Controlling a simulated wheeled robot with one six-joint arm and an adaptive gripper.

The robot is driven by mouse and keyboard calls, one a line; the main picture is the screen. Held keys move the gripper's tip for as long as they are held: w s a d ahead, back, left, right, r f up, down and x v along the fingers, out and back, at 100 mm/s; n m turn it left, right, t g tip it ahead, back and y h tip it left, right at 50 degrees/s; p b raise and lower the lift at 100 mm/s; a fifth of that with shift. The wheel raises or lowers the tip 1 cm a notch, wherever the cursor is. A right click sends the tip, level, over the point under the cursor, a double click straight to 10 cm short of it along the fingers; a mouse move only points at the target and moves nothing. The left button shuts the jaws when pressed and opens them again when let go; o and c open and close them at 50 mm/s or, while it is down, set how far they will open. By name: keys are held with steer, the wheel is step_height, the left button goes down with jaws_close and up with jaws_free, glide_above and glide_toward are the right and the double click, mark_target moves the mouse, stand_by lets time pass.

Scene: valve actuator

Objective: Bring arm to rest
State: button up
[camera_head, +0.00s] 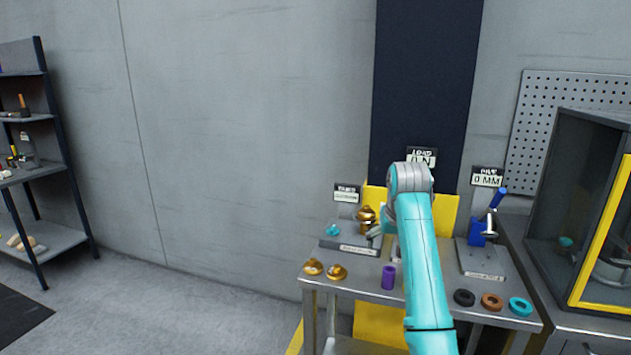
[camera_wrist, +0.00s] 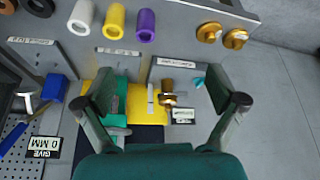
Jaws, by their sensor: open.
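My teal arm (camera_head: 420,255) reaches forward over the workbench (camera_head: 350,285), its wrist above the back part of the bench. In the wrist view my gripper (camera_wrist: 165,103) is open, its two dark fingers wide apart with nothing held between them. Beyond the fingers, a brass fitting (camera_wrist: 168,98) stands near a small sign; it also shows in the head view (camera_head: 366,215), left of my wrist. My gripper is mostly hidden by the arm in the head view.
A purple sleeve (camera_head: 388,277), gold parts (camera_head: 336,272) and several rings (camera_head: 492,301) lie along the bench front. A blue device (camera_head: 477,233) with a lever stands right of the arm. A yellow-edged cabinet (camera_head: 570,200) is far right. Floor left of the bench is clear.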

steer(key=s+f+t, duration=0.1)
steer(key=s+f, duration=0.3)
steer(key=f, duration=0.9)
steer(key=s+f+t, duration=0.1)
steer(key=s+f, duration=0.3)
steer(key=f, duration=0.9)
steer(key=s+f+t, duration=0.1)
steer(key=s+f, duration=0.6)
steer(key=s, duration=0.3)
steer(key=s+f+t, duration=0.2)
steer(key=s+f, duration=0.5)
steer(key=s, duration=0.3)
steer(key=s+r+t, duration=0.2)
steer(key=s, duration=2)
steer(key=s+r+t, duration=0.3)
steer(key=s+r, duration=1.3)
steer(key=s, duration=0.1)
steer(key=shift+s+a+r+n, duration=0.15)
steer(key=shift+s+r+n, duration=0.15)
steer(key=shift+s+r, duration=0.1)
